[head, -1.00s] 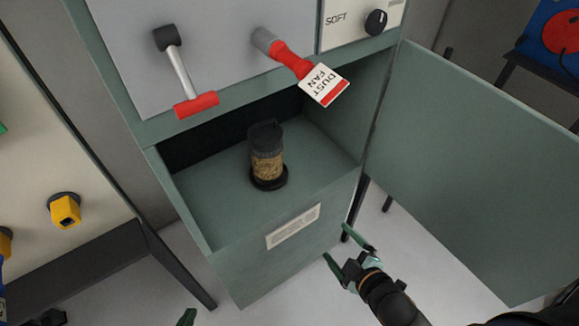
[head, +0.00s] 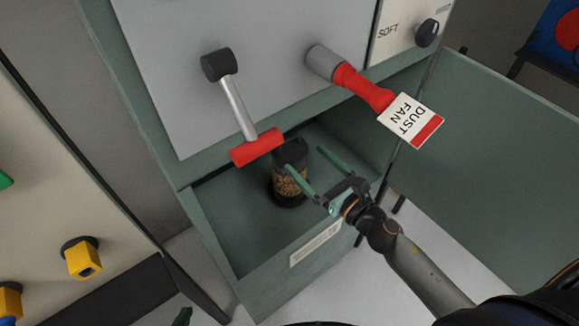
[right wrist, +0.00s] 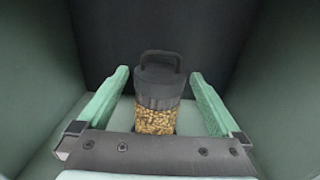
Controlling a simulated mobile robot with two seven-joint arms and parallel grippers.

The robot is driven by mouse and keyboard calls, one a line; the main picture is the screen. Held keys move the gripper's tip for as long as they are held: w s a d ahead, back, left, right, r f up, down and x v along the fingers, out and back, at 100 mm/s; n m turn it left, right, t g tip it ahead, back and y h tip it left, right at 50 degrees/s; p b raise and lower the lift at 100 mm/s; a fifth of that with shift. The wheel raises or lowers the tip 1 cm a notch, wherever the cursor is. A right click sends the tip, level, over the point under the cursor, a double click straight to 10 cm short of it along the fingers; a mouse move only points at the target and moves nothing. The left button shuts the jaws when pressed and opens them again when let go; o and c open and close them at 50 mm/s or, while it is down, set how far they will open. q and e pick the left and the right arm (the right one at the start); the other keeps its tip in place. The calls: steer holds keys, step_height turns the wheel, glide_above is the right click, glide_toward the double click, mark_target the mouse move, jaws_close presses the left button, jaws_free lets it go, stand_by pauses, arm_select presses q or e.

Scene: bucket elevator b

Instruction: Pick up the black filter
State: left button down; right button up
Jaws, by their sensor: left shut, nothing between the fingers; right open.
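The black filter (head: 289,158) stands upright in the open compartment of the green cabinet. It has a black top with a loop handle and a clear lower part with tan grains, on a dark base. In the right wrist view the filter (right wrist: 159,85) is centred ahead, between the fingers but beyond them or level with their tips; the exact depth is unclear. My right gripper (head: 306,157) is open and empty, reaching into the compartment from the right. It also shows in the right wrist view (right wrist: 159,85).
A lever with a red grip (head: 257,147) hangs just above the filter. A red handle with a "DUST FAN" tag (head: 411,119) juts out above my right gripper. The compartment's front wall (head: 295,270) stands below, and an open green door (head: 490,160) is at right.

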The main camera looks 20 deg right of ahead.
mark_target(289, 140)
steer(key=p+x, duration=0.1)
steer(key=x, duration=0.3)
steer(key=shift+r, duration=0.15)
steer(key=x, duration=0.4)
steer(key=shift+w+p, duration=0.15)
steer(key=shift+p, duration=0.2)
steer(key=shift+d, duration=0.1)
jaws_close()
